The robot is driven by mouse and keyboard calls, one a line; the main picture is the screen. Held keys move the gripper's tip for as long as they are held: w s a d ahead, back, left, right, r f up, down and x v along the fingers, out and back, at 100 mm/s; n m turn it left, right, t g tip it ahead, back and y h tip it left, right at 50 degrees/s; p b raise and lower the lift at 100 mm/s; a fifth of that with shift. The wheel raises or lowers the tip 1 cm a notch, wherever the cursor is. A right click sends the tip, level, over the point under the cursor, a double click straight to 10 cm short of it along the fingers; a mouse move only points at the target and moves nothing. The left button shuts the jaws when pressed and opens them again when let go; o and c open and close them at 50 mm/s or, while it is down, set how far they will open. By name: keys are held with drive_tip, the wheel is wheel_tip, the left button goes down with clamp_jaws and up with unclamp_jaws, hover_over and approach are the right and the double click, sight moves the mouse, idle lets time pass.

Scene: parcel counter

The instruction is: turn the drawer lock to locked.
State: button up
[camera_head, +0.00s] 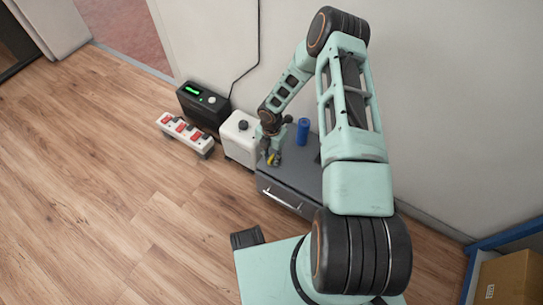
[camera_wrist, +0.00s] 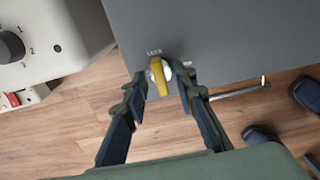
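The drawer lock is a yellow knob (camera_wrist: 159,77) on a pale round base, on the grey drawer unit (camera_wrist: 230,35). Small lettering that seems to read LOCK sits just above it in the wrist view. The yellow bar stands nearly upright in that view, tilted slightly. My gripper (camera_wrist: 161,78) is open, with one fingertip on each side of the knob and a small gap visible on both sides. In the head view, my gripper (camera_head: 270,151) is at the left part of the drawer unit (camera_head: 302,170), and the knob shows only as a small yellow patch.
A white box with a black dial (camera_head: 240,140) stands close left of the drawer unit. A black box with a green display (camera_head: 203,103) and a strip with red switches (camera_head: 185,132) are farther left. A blue cylinder (camera_head: 303,131) stands on the unit. The drawer handle (camera_wrist: 240,90) sticks out.

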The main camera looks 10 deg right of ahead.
sight(271, 158)
wheel_tip(271, 158, up, 12)
idle(0.8)
idle(0.4)
